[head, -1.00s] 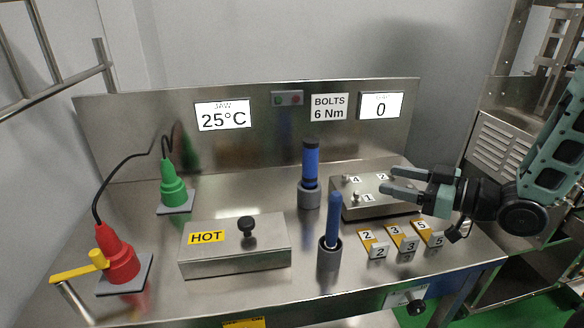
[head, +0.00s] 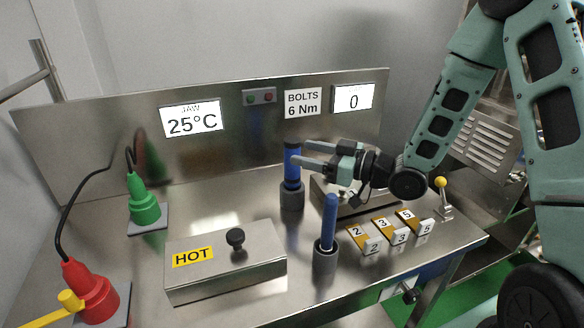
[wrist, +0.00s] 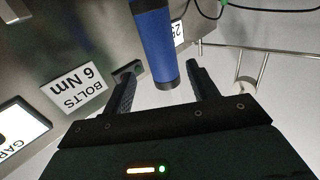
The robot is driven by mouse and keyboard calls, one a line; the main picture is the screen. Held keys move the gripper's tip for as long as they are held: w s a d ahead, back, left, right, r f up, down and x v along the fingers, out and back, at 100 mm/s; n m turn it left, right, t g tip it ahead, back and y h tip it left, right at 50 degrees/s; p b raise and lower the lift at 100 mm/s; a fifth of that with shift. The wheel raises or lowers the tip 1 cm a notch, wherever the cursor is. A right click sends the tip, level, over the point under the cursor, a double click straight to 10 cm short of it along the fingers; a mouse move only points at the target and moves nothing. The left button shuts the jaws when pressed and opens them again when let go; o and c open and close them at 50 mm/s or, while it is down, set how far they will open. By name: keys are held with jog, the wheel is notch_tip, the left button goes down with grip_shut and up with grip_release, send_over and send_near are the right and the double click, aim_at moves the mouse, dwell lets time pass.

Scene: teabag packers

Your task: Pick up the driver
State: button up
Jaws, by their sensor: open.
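Two blue-handled tools stand upright in grey holders, and I cannot tell from labels which is the driver. The rear one (head: 292,173) has a blue body with dark bands and stands left of the bolt block. The front one (head: 330,220) is a slimmer blue handle. My gripper (head: 299,153) is open, level with the upper part of the rear tool, its fingers pointing left at it. In the wrist view, a blue cylinder with a dark end (wrist: 153,40) appears between the two open fingers (wrist: 160,70); contact is not visible.
A steel box marked HOT (head: 225,270) stands front left. Numbered tiles (head: 385,235) lie at right of the front tool. A bolt block (head: 325,192) is partly hidden behind my gripper. Green (head: 143,203) and red (head: 88,292) cabled tools stand at left.

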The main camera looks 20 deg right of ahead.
aim_at(285, 150)
jog(key=shift+a+p+x, duration=0.2)
jog(key=shift+p+x, duration=0.2)
jog(key=shift+x, duration=2.65)
jog(key=shift+s+f, duration=0.2)
jog(key=c, duration=1.2)
